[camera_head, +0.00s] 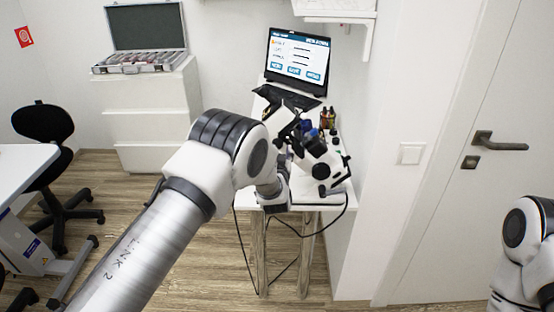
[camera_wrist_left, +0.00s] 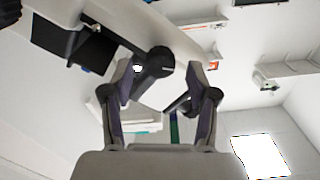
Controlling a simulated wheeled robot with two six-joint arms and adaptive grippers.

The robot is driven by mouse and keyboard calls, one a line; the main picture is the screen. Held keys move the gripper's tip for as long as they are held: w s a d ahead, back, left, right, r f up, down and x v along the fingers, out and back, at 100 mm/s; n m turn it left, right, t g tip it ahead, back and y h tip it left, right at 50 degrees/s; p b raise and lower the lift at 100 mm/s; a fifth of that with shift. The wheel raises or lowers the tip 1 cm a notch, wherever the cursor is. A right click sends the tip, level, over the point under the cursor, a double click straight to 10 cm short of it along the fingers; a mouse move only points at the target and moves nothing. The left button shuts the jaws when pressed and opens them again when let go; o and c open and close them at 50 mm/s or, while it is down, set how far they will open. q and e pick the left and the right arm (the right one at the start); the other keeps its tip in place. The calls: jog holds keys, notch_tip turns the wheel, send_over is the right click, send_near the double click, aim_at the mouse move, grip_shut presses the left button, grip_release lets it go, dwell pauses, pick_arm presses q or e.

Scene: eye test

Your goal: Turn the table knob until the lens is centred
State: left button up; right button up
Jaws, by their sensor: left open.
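A white instrument with black parts (camera_head: 325,168) stands on a small white table (camera_head: 338,200) in the head view, partly hidden by my left arm. My left gripper (camera_head: 293,128) is at its left side, its fingers hard to make out there. In the left wrist view my left gripper (camera_wrist_left: 165,88) is open, its two fingers apart. A black knob-like part (camera_wrist_left: 155,63) of the instrument shows by the left fingertip, toward the gap; I cannot tell whether they touch. I cannot make out the lens. My right gripper is out of view.
A laptop (camera_head: 298,60) with a lit screen stands behind the instrument, with small bottles (camera_head: 328,118) beside it. A white wall corner is close on the right. A black cable (camera_head: 325,228) hangs below the table. A drawer cabinet (camera_head: 150,105) holds an open case (camera_head: 148,40).

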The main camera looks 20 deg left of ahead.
pick_arm(q)
jog(key=v, duration=1)
jog(key=shift+s, duration=0.35)
jog(key=s+a+f+g+h, duration=0.1)
jog(key=s+a+f+g, duration=0.4)
jog(key=s+f, duration=0.6)
jog(key=s+a+f+g+h, duration=0.1)
jog(key=s+a+f+g, duration=0.3)
jog(key=s+f, duration=0.65)
jog(key=s+d+f+g+h, duration=0.1)
jog(key=s+g, duration=0.3)
jog(key=s, duration=0.7)
jog(key=s+d+f+g+h, duration=0.2)
jog(key=s+d+f+g, duration=0.1)
jog(key=s, duration=0.8)
jog(key=shift+f+m+g, duration=0.3)
jog(key=shift+f+g, duration=0.35)
jog(key=shift+g, duration=0.15)
